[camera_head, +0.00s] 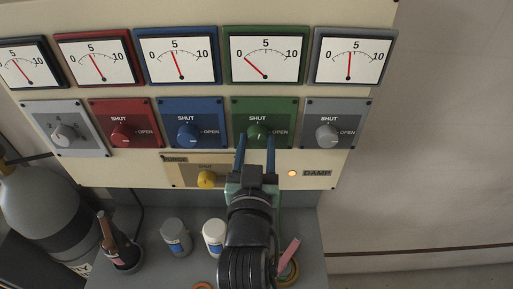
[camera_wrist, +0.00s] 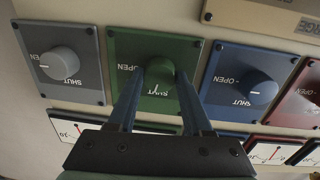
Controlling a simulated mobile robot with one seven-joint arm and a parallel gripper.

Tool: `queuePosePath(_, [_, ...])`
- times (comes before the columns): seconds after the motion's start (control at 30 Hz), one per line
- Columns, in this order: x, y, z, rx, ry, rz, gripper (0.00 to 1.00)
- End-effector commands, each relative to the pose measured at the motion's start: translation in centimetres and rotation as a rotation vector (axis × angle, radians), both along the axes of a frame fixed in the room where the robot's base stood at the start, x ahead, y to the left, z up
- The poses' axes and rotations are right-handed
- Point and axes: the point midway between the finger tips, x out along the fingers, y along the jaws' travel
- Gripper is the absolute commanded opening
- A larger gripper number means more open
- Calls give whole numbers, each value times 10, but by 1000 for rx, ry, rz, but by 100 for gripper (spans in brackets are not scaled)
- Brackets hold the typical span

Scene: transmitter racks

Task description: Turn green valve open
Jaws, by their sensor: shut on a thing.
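The green valve knob (camera_head: 257,133) sits on a green plate (camera_head: 283,110) in the panel's lower row, with SHUT above it and OPEN to its right. My gripper (camera_head: 256,141) reaches up to it from below. In the wrist view, which shows the panel upside down, the green knob (camera_wrist: 160,72) is between the two blue fingers of my gripper (camera_wrist: 160,77), one on each side. The gripper is shut on the knob. The knob's pointer seems to be toward SHUT, but the fingers partly hide the label. The green gauge (camera_head: 275,48) has its needle near 0.
A blue knob (camera_head: 188,135) is left of the green one and a grey knob (camera_head: 327,136) is right. A yellow knob (camera_head: 207,180) and a lit DAMP lamp (camera_head: 292,173) are below. Bottles (camera_head: 176,237) stand on the grey shelf. A gas cylinder (camera_head: 45,210) is at left.

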Motion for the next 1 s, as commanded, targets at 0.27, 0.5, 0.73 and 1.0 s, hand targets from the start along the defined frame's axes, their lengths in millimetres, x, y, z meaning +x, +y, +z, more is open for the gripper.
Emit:
queuePosePath(0.27, [0,0,-1,256,-3,0,0])
queuePosePath(0.5, [0,-1,-1,486,-2,-1,0])
queuePosePath(0.73, [0,-1,0,704,-1,-1,0])
queuePosePath(1.0, [0,-1,1,958,0,0,0])
